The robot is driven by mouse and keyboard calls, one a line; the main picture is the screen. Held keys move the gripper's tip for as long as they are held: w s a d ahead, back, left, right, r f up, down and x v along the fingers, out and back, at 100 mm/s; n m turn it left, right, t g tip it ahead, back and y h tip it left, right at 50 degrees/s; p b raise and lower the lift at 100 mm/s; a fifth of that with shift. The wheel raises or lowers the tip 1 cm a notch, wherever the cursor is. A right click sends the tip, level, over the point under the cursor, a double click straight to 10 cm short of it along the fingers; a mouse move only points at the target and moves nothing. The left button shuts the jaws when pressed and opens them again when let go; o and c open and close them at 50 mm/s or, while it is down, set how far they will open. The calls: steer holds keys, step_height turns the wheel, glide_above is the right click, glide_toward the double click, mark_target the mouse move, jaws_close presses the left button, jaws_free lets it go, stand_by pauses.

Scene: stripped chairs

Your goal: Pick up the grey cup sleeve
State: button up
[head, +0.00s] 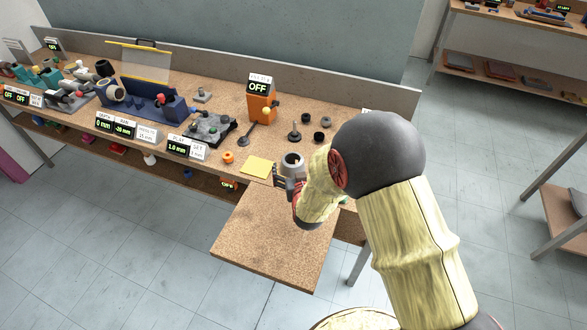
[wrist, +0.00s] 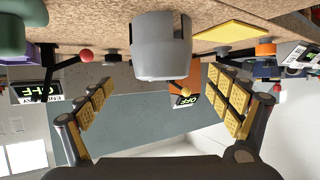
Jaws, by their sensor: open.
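The grey cup sleeve (head: 292,163) stands on the workbench near its front edge, to the right of a yellow square. In the wrist view, which is upside down, the sleeve (wrist: 161,48) hangs from the top middle as a wide grey ring-like body. My gripper (head: 286,184) is just in front of the sleeve in the head view, with my arm reaching in from the right. In the wrist view my gripper (wrist: 163,92) is open, its yellow-padded fingers wide apart. The sleeve lies ahead, roughly centred across the gap, and nothing is held.
The yellow square (head: 257,167) lies left of the sleeve, with an orange ring (head: 228,157) beyond it. An orange box marked OFF (head: 262,104) and several dark knobs (head: 294,134) stand behind. A lower brown board (head: 270,240) juts out in front, its top bare.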

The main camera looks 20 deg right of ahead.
mark_target(291, 156)
steer(key=b+x, duration=0.1)
steer(key=x, duration=0.4)
steer(key=shift+w+a+b, duration=0.1)
steer(key=shift+w+b, duration=0.1)
steer(key=shift+b, duration=0.15)
steer(key=shift+r, duration=0.1)
steer(key=c, duration=0.3)
steer(key=c, duration=1)
